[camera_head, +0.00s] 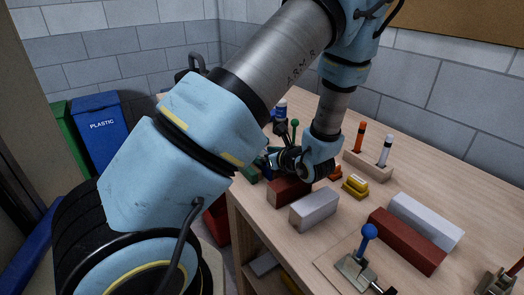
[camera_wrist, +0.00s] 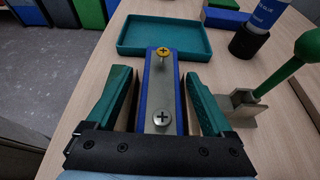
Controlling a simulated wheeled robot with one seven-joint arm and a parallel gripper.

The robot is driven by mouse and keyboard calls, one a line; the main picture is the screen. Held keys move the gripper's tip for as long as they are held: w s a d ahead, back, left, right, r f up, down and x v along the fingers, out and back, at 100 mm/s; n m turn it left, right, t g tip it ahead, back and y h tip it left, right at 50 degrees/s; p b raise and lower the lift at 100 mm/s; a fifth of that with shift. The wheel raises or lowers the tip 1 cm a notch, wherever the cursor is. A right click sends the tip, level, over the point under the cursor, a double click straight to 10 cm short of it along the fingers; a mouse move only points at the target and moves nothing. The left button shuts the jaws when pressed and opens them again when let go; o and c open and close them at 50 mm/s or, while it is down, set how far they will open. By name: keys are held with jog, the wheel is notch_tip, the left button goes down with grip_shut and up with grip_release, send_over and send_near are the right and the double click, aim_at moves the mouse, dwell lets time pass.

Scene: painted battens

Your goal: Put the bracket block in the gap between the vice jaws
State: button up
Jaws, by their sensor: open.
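My gripper (camera_head: 278,160) is at the far left part of the bench, partly hidden by my arm. In the wrist view its teal fingers (camera_wrist: 158,88) are apart, one on each side of a long blue-edged strip (camera_wrist: 149,75) with a grey top. A yellow cross-head screw (camera_wrist: 163,52) and a grey one (camera_wrist: 161,117) stand on the strip. I cannot tell whether any piece is the bracket block. A metal fixture (camera_head: 497,282), cut by the lower right corner, may be the vice; its gap is not clear.
A teal tray (camera_wrist: 125,48) lies beyond the strip, and a green-handled clamp (camera_wrist: 243,108) stands right. Red and grey battens (camera_head: 407,240) (camera_head: 314,209) and a blue-knobbed clamp (camera_head: 356,268) occupy the nearer bench. A wooden holder (camera_head: 369,169) with upright tools stands behind.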

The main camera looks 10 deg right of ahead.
jog(key=r+b+v, duration=0.1)
jog(key=b+v, duration=0.1)
jog(key=v, duration=1)
jog(key=a+n+g+y, duration=0.1)
jog(key=a+n+g, duration=0.1)
jog(key=a, duration=0.1)
jog(key=a+n+g+y, duration=0.1)
jog(key=a+n+g, duration=0.1)
jog(key=a+n, duration=0.1)
jog(key=a+f+n+g, duration=0.1)
jog(key=a+n+g, duration=0.1)
jog(key=a, duration=0.3)
jog(key=shift+s+n+y, duration=0.3)
jog(key=shift+s+y, duration=0.05)
jog(key=shift+y, duration=0.05)
jog(key=s+a+r+n+g+h, duration=0.1)
jog(key=a+n+h, duration=0.3)
jog(key=n, duration=0.7)
jog(key=s+a+r+n+g+h, duration=0.1)
jog(key=a+r+n+g+h, duration=0.1)
jog(key=a+n, duration=0.4)
jog(key=n+g+h, duration=0.1)
jog(key=n+h, duration=0.1)
jog(key=n, duration=0.3)
jog(key=shift+s+g+h, duration=0.3)
jog(key=shift+s, duration=0.1)
jog(key=shift+c, duration=0.3)
